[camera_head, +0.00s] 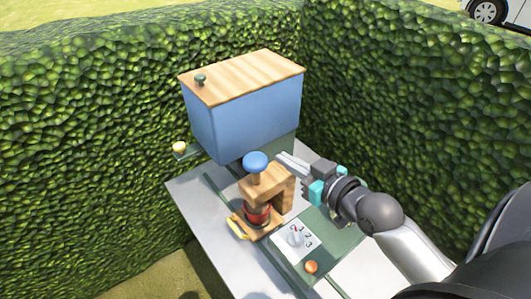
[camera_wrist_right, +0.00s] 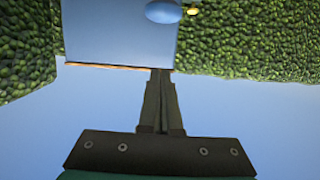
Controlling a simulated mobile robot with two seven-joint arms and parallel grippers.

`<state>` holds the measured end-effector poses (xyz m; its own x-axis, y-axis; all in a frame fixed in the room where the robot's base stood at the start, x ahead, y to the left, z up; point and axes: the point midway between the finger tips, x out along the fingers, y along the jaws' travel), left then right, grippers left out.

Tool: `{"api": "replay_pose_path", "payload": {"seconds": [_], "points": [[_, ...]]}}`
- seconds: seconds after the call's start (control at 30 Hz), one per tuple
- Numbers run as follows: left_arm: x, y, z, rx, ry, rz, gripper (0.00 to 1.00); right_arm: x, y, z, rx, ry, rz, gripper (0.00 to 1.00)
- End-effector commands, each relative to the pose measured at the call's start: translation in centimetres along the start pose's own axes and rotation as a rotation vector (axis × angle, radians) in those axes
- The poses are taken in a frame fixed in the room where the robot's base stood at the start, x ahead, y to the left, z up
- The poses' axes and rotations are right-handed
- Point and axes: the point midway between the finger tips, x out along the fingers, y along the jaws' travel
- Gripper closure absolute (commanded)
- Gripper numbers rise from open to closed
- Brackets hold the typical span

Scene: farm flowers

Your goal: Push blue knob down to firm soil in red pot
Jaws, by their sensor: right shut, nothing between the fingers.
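The blue knob (camera_head: 255,161) is a rounded cap standing raised on a post above a wooden press frame (camera_head: 283,184). The red pot (camera_head: 257,215) sits under it in the wooden frame, partly covered by the frame; the soil is hidden. My right gripper (camera_head: 283,160) is shut and empty, just right of the blue knob in the head view and apart from it as far as I can tell. In the right wrist view, the shut fingers (camera_wrist_right: 160,75) point up toward the picture's top, with the blue knob (camera_wrist_right: 164,11) beyond them. My left gripper is not in view.
A blue box (camera_head: 246,118) with a wooden lid stands behind the press. A panel with a numbered dial (camera_head: 296,238) and an orange button (camera_head: 311,267) lies in front. A yellow knob (camera_head: 179,147) is at left. Hedges (camera_head: 80,130) enclose the table (camera_head: 190,195).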

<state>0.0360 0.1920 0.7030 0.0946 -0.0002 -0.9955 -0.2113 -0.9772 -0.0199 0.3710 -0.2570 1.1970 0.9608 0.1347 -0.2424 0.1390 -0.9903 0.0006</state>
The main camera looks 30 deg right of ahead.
Motion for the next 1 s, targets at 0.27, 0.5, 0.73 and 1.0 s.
{"api": "replay_pose_path", "payload": {"seconds": [0.27, 0.5, 0.73, 1.0], "points": [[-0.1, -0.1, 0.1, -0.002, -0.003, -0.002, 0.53, 0.6, 0.0, 0.0, 0.001, 0.001, 0.001, 1.00], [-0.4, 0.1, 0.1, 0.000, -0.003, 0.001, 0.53, 3.3, 0.1, -0.1, 0.003, 0.002, 0.001, 1.00], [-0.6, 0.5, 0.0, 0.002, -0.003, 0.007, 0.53, 6.5, 0.1, -0.1, 0.001, 0.002, 0.001, 1.00], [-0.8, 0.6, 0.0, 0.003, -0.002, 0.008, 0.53, 10.3, 0.0, -0.1, 0.001, 0.002, 0.000, 1.00]]}}
